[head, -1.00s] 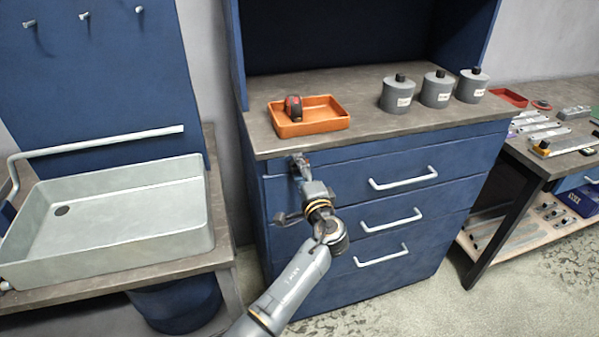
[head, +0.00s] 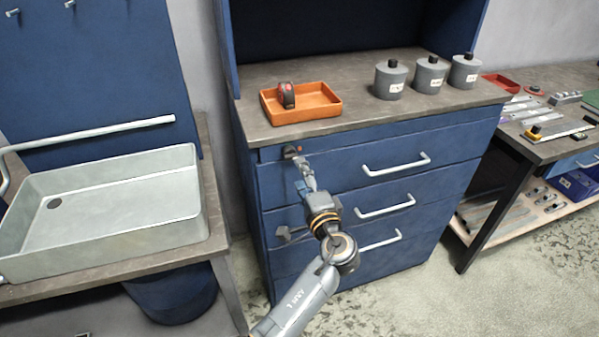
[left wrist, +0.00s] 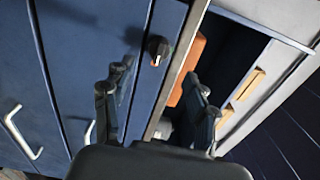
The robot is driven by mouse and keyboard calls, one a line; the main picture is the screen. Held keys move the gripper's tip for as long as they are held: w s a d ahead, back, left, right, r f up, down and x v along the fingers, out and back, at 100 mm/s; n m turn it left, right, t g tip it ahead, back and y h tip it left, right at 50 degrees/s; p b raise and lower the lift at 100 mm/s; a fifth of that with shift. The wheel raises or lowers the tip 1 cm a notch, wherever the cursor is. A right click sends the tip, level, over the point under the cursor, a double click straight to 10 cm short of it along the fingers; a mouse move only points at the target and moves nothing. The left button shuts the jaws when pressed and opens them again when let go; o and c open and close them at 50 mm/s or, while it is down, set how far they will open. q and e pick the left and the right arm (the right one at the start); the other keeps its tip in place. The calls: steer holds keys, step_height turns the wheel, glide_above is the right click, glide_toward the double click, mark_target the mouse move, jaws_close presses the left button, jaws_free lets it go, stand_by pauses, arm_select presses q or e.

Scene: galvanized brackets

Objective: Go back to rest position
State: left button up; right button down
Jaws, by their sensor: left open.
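My left gripper (head: 302,167) is in front of the blue cabinet's upper left corner, just below a small dark knob (head: 291,151) on the panel under the worktop. In the left wrist view, the two fingers of the left gripper (left wrist: 158,100) stand wide apart with nothing between them. The knob (left wrist: 157,49) shows there beyond the fingertips, apart from them. My right gripper is in neither view.
The blue cabinet has several drawers with white handles (head: 396,164). On its top are an orange tray (head: 318,113) with a red-black tape measure (head: 286,95) and grey canisters (head: 391,80). A sink (head: 120,218) stands left, a parts bench (head: 560,147) right.

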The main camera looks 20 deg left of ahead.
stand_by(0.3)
arm_select(q)
steer(key=s+f+g+h, duration=0.2)
steer(key=s+f, duration=0.2)
steer(key=f, duration=0.9)
steer(key=s+f+g+h, duration=0.3)
steer(key=s+f, duration=0.2)
steer(key=f, duration=0.7)
steer(key=s+f+g+h, duration=0.2)
steer(key=s+f, duration=0.2)
steer(key=f, duration=0.9)
steer(key=s+a+f+n+g+h, duration=0.1)
steer(key=s+a+f+n+g, duration=0.1)
steer(key=s+f, duration=0.5)
steer(key=s+a+f+n+g+h, duration=0.1)
steer(key=s+f, duration=0.6)
steer(key=s, duration=1.3)
steer(key=s+a+f+n+g+h, duration=0.1)
steer(key=s+a+f+n+g, duration=0.3)
steer(key=s, duration=1)
step_height(320, 180, down, 3)
steer(key=shift+a+f+n, duration=0.1)
steer(key=shift+a+n, duration=0.4)
steer(key=shift+n, duration=0.5)
